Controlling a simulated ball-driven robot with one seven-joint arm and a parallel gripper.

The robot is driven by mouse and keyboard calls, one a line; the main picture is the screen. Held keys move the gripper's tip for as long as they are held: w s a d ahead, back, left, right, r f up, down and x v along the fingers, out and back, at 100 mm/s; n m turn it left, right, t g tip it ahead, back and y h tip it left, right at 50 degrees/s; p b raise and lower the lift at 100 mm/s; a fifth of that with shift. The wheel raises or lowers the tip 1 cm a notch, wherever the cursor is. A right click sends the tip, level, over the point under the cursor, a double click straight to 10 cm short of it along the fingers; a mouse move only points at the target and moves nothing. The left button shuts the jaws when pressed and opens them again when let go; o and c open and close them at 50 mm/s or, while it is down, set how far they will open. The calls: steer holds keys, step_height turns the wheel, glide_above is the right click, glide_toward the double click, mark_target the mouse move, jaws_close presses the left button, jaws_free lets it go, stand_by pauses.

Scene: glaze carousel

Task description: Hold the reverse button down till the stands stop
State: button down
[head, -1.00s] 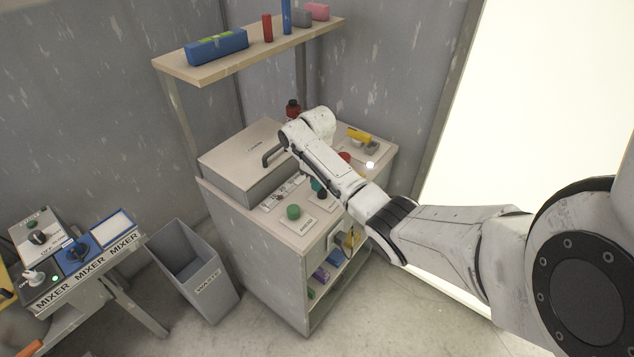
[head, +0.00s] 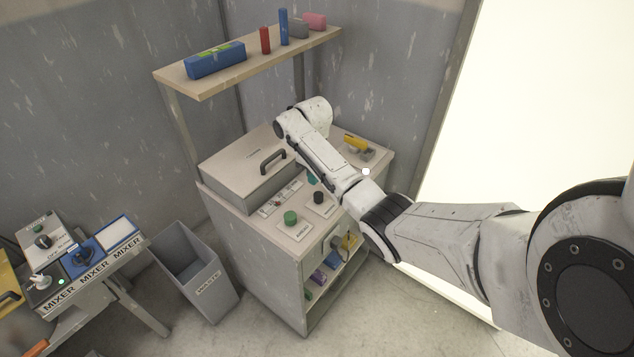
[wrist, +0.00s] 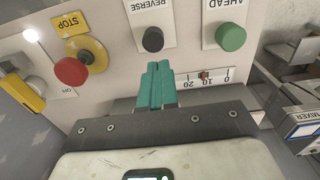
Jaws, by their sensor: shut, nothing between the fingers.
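The black reverse button (wrist: 153,39) stands on its white REVERSE plate in the wrist view. It also shows in the head view (head: 318,197) on the cabinet top, beside my arm. My gripper (wrist: 158,70) has teal fingers, closed together and empty. In the wrist view their tips are just below the button, with a small gap in the picture; no contact shows. In the head view a bit of teal finger (head: 312,180) shows beside my arm, behind the button. I see no turning stands in these views.
The green AHEAD button (wrist: 230,36) is beside the reverse button. The red STOP button (wrist: 71,71) on a yellow base is on its other side. A dial slider (wrist: 204,76) lies near the fingers. A grey lidded box (head: 240,165) stands on the cabinet top; a waste bin (head: 195,265) is left.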

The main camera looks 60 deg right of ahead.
step_height(320, 180, up, 8)
steer(key=shift+b, duration=0.4)
steer(key=shift+w, duration=0.1)
steer(key=s+a+f+n+t+y, duration=0.1)
steer(key=a+f, duration=0.5)
steer(key=a, duration=0.6)
steer(key=a+f, duration=0.6)
steer(key=a, duration=0.6)
steer(key=s+a+f, duration=0.3)
steer(key=s+a, duration=0.5)
steer(key=s+a+r+h+b, duration=0.1)
steer(key=s+a, duration=0.1)
steer(key=s, duration=0.9)
steer(key=shift+s+a+r+n, duration=0.15)
steer(key=shift+s+r+n, duration=0.1)
steer(key=shift+r+n, duration=0.15)
